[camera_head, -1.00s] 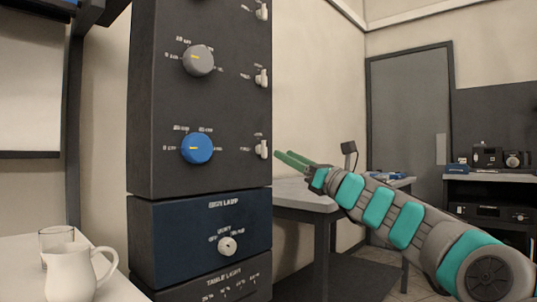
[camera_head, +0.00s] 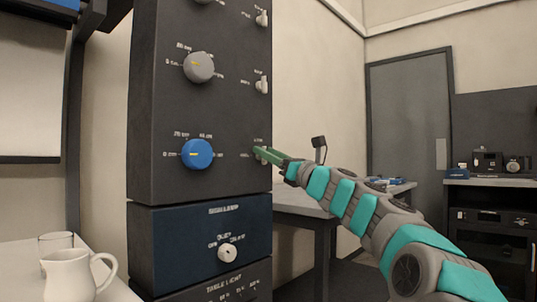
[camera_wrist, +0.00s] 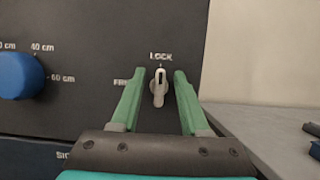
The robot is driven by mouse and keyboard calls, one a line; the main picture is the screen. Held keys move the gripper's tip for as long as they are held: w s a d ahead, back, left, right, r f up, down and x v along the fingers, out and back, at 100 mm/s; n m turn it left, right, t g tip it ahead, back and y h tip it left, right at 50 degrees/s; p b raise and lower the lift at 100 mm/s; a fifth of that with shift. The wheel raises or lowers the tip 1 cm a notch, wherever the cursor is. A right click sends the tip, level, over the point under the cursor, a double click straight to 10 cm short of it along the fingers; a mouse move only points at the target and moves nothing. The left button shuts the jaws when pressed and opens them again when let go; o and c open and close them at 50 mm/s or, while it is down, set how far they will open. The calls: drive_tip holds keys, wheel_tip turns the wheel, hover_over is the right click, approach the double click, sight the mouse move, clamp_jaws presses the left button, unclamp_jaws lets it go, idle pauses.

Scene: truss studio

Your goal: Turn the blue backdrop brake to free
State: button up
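The blue backdrop's brake is a small pale lever (camera_wrist: 160,88) on the dark panel, right of the blue knob (camera_head: 198,154), which also shows in the wrist view (camera_wrist: 20,76). The lever points up at the LOCK label; the FREE label is to its left, partly covered by a finger. My gripper (camera_head: 264,153) is at the panel's right edge and mostly hides the lever in the head view. In the wrist view my gripper (camera_wrist: 159,78) is open, one green finger on each side of the lever, with visible gaps. I cannot tell how deep the fingertips reach.
Above are a grey knob (camera_head: 198,67) and another pale lever (camera_head: 262,85). Below is a blue panel with a white knob (camera_head: 227,252). A white pitcher (camera_head: 70,276) and a glass (camera_head: 55,243) stand at lower left. A grey table (camera_head: 305,204) is behind my arm.

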clamp_jaws()
